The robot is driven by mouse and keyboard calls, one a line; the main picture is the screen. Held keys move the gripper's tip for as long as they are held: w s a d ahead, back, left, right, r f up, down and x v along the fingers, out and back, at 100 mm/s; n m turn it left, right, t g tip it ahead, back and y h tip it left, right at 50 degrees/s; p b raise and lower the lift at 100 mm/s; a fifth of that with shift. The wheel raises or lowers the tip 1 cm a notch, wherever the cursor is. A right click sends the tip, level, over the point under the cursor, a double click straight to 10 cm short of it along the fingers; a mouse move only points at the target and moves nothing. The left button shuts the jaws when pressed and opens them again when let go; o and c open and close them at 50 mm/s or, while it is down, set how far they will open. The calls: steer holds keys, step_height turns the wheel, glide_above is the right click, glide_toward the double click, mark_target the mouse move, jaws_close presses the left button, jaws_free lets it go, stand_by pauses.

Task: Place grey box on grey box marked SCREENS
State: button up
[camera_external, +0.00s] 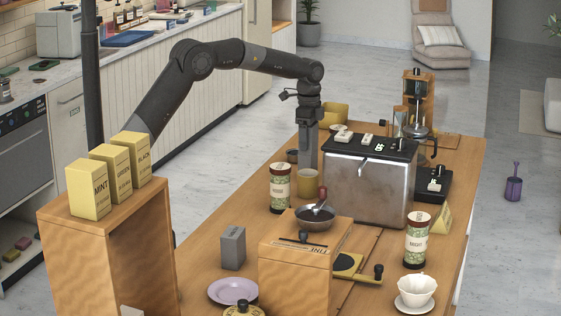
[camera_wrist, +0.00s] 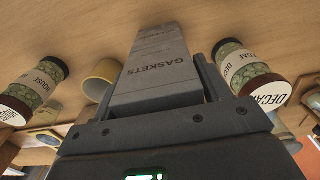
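My gripper (camera_external: 308,128) points down over the back of the wooden cart, left of the metal coffee machine. In the wrist view, its fingers (camera_wrist: 160,98) are shut on a grey box marked GASKETS (camera_wrist: 160,65). The held box also shows in the external view (camera_external: 308,155) as a grey block below my gripper, behind the yellow mug. I cannot tell whether its lower end touches the cart top. Another grey box (camera_external: 232,248) stands upright on the cart's left side, apart from my gripper. Its marking is too small to read here.
Near the held box are a yellow mug (camera_external: 308,183) and a patterned canister (camera_external: 280,188). The coffee machine (camera_external: 368,182) stands to the right. A wooden drawer box with a bowl (camera_external: 315,220), a purple plate (camera_external: 233,291) and a wooden shelf (camera_external: 150,235) surround the standing grey box.

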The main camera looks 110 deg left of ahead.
steer(key=shift+o, duration=1.3)
steer(key=shift+r, duration=0.1)
